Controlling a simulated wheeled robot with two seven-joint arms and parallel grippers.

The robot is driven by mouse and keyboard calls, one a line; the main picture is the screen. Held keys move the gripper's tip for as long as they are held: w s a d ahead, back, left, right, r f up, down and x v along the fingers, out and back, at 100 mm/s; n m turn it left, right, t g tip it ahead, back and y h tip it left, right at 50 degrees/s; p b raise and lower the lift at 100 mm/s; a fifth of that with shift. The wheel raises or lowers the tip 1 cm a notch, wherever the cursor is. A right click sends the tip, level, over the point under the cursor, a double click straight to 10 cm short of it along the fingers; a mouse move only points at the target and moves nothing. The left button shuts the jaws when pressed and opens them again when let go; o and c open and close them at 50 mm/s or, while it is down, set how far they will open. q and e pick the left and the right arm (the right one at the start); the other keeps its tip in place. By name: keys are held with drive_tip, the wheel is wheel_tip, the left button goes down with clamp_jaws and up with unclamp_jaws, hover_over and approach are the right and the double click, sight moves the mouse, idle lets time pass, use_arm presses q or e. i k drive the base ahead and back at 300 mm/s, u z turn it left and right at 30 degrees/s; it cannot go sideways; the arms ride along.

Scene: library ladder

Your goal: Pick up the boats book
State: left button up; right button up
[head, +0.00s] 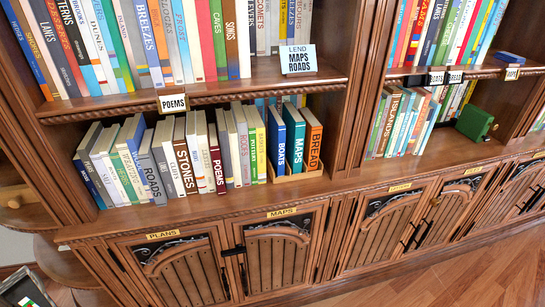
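The boats book (277,146) is blue with white lettering on its spine. It stands upright on the lower shelf, at the left end of a small wooden holder (297,176). A teal maps book (296,146) stands right beside it, and an orange bread book (313,146) stands at the right end of the holder. To its left, the end of a long row of books, with a green one (260,150), stands close by. Neither of my grippers shows in the head view.
A card reading lend, maps, roads (298,59) stands on the shelf above. A poems label (173,102) hangs on that shelf's edge. Cabinet doors (284,253) lie below. A green box-like object (475,122) sits in the right bay. Bare shelf lies before the books.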

sight(277, 126)
drive_tip(key=u, duration=1.2)
drive_tip(key=i, duration=1.1)
drive_tip(key=z, duration=1.4)
